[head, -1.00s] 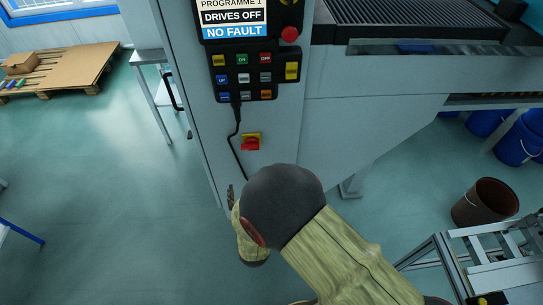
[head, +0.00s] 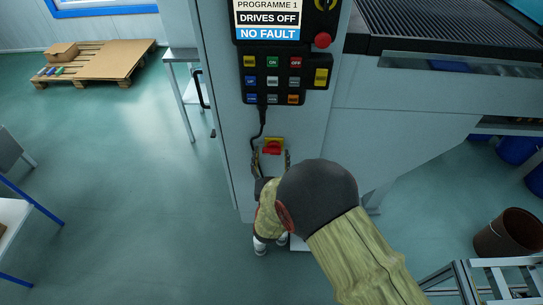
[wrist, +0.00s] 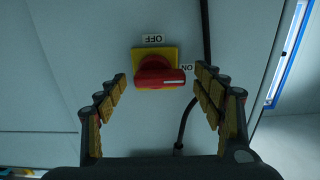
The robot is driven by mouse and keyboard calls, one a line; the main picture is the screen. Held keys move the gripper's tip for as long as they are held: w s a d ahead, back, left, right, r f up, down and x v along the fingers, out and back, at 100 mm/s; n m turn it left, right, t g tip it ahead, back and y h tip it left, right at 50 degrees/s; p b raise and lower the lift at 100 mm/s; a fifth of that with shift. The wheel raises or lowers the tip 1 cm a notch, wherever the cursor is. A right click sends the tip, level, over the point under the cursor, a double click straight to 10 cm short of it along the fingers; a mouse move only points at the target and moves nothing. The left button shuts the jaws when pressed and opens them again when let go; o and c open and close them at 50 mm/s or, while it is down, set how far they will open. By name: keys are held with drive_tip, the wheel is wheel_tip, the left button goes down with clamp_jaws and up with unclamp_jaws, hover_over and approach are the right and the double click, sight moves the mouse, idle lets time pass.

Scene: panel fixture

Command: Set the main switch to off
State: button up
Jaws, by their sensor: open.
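The main switch (head: 272,147) is a red rotary handle on a yellow plate, low on the grey cabinet front. In the wrist view the switch (wrist: 158,73) has its handle lying sideways, its white mark pointing right to the ON label (wrist: 187,68). The OFF label (wrist: 153,38) sits above the plate and appears upside down. My gripper (head: 271,160) is open in front of the switch. In the wrist view one finger of my gripper (wrist: 160,80) is on each side of the handle, with visible gaps. I cannot tell how deep the tips reach.
A black cable (head: 260,125) runs down from the button panel (head: 285,78) just above the switch; it also passes behind the right finger in the wrist view (wrist: 187,120). A red knob (head: 322,40) is higher up. A brown bin (head: 508,233) stands at right. The floor at left is mostly open.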

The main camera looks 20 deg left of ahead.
drive_tip(key=shift+w, duration=0.2)
drive_tip(key=shift+c, duration=0.8)
drive_tip(key=c, duration=1)
